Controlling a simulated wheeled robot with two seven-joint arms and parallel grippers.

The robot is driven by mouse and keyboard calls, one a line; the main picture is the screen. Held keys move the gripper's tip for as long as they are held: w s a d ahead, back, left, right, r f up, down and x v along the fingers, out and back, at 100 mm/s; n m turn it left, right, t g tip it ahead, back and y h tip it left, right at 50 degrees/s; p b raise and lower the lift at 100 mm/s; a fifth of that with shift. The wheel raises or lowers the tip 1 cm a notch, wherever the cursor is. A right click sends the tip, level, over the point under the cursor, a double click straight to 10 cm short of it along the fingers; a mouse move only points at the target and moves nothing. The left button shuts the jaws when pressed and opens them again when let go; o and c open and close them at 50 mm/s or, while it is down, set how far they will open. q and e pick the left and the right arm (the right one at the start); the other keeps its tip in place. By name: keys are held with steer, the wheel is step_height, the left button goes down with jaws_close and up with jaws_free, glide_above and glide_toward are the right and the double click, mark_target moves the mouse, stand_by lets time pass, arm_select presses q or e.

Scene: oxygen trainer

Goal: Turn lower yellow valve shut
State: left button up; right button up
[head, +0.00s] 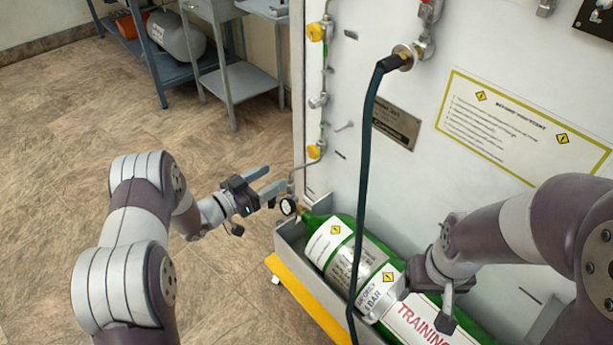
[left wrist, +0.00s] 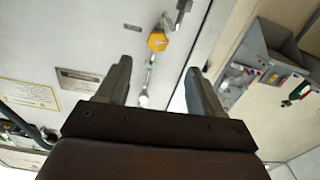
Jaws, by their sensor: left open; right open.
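The lower yellow valve (head: 315,151) sits on a thin pipe near the left edge of the white panel, above the gauge. My left gripper (head: 275,180) is open and empty, to the left of and slightly below the valve, apart from it. In the left wrist view a yellow valve (left wrist: 157,41), apparently the lower one, shows beyond and between the open fingertips (left wrist: 159,66). The upper yellow valve (head: 316,31) is higher on the same pipe line. My right gripper (head: 425,300) is open over the green cylinder, pointing down; whether it touches it is unclear.
A green cylinder (head: 335,240) with a round gauge (head: 288,206) lies in a grey tray with a yellow edge (head: 310,309) below the valve. A dark hose (head: 363,165) hangs in front of the panel (head: 335,185). A grey cart (head: 250,80) stands behind; the floor at left is clear.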

mark_target(311, 154)
arm_select(q)
steer(key=b+x, duration=0.1)
steer(key=x, duration=0.5)
steer(key=b+x, duration=0.1)
steer(key=x, duration=0.5)
steer(key=shift+w+d+r, duration=0.1)
steer(key=shift+d+r, duration=0.15)
arm_select(e)
step_height(311, 154, down, 2)
steer(key=shift+f, duration=0.2)
arm_select(q)
steer(key=shift+c, duration=0.4)
steer(key=c, duration=1)
